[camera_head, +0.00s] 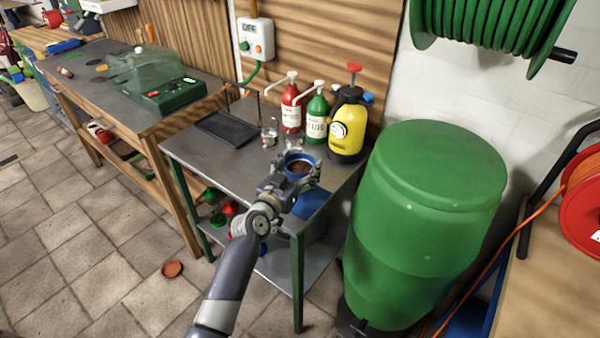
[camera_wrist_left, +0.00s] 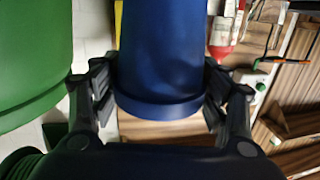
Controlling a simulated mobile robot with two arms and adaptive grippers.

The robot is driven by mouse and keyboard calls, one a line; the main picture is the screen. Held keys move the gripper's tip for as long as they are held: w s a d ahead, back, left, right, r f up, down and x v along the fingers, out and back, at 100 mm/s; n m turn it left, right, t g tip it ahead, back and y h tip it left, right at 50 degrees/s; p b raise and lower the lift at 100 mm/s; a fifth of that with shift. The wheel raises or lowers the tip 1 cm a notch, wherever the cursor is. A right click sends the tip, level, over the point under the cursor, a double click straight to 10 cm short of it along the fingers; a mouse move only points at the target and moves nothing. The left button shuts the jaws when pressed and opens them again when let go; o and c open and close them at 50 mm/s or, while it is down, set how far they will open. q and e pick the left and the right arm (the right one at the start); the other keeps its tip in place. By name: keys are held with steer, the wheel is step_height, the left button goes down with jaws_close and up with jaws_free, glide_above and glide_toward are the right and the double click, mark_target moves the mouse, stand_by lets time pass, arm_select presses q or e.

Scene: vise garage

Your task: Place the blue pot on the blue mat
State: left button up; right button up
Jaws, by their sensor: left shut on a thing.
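The blue pot (camera_head: 299,164) is round, with dark brown contents at its top. My left gripper (camera_head: 293,178) is shut on the pot, with one finger on each side. In the left wrist view the pot (camera_wrist_left: 165,60) fills the middle between the fingers of the gripper (camera_wrist_left: 160,88). The blue mat (camera_head: 311,203) lies on the grey metal table near its front right corner, partly hidden by my gripper. The pot shows just behind and above the mat; its underside is hidden in the head view. My right gripper is not in view.
On the table (camera_head: 205,160), a red bottle (camera_head: 291,108), a green bottle (camera_head: 316,118) and a yellow sprayer (camera_head: 348,125) stand behind the pot. A glass jar (camera_head: 269,133) and a black tray (camera_head: 227,129) are left of it. A green barrel (camera_head: 425,220) stands close right.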

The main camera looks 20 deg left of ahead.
arm_select(q)
steer(key=shift+f+b, duration=0.45)
steer(key=shift+f, duration=1.35)
steer(key=shift+f, duration=0.15)
steer(key=o, duration=1.2)
steer(key=shift+s, duration=0.1)
steer(key=s, duration=0.4)
steer(key=s+a, duration=0.1)
steer(key=s, duration=0.2)
steer(key=s+a+r, duration=0.1)
steer(key=s, duration=0.3)
steer(key=shift+s, duration=0.35)
